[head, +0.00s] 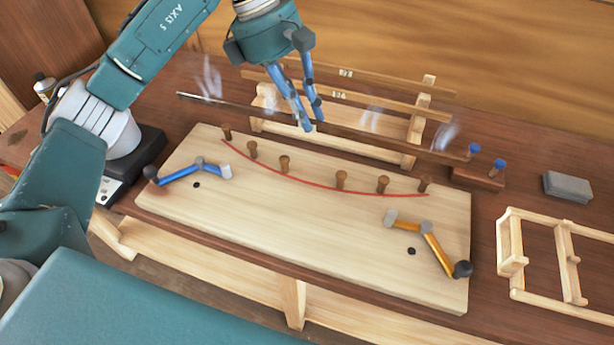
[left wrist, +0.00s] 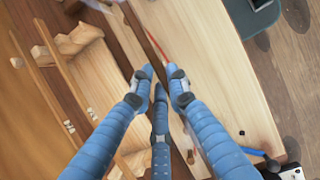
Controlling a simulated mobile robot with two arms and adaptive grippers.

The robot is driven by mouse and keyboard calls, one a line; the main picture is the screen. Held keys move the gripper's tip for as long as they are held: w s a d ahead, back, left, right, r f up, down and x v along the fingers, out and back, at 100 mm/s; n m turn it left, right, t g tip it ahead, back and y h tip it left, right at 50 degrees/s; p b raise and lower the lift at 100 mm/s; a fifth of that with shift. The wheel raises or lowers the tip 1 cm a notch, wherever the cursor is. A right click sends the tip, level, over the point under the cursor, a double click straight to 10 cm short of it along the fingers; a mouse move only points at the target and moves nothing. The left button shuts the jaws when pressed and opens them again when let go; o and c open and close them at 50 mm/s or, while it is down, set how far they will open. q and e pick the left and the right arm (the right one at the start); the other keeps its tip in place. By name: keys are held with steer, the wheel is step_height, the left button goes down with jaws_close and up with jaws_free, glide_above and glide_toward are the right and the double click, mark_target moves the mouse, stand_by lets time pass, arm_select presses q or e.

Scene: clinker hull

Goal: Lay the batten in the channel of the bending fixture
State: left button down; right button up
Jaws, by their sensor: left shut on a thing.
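The batten (head: 245,109) is a long, thin dark strip with wisps of pale vapour around it. My left gripper (head: 306,126) is shut on it near its middle and holds it along the back of the bending fixture. The bending fixture (head: 300,240) is a pale board on the bench. Several brown pegs (head: 341,179) stand on it along a curved red line (head: 310,182). The batten lies behind the pegs, not between them and the line. A blue clamp (head: 180,174) sits at the board's left, an orange clamp (head: 437,252) at its right. My right gripper is not in view.
A wooden rack (head: 416,120) with numbered rails stands behind the batten. A dark block (head: 478,178) with two blue-topped pegs, a grey block (head: 567,187) and a pale wooden frame (head: 516,245) are to the right. The board's middle front is clear.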

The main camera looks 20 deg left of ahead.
arm_select(q)
step_height(320, 180, down, 13)
steer(key=p, duration=0.2)
steer(key=shift+p, duration=0.3)
step_height(320, 180, down, 3)
steer(key=shift+f+p, duration=0.15)
steer(key=shift+p, duration=0.3)
steer(key=shift+f, duration=0.35)
steer(key=shift+f+b, duration=0.55)
steer(key=shift+b, duration=0.25)
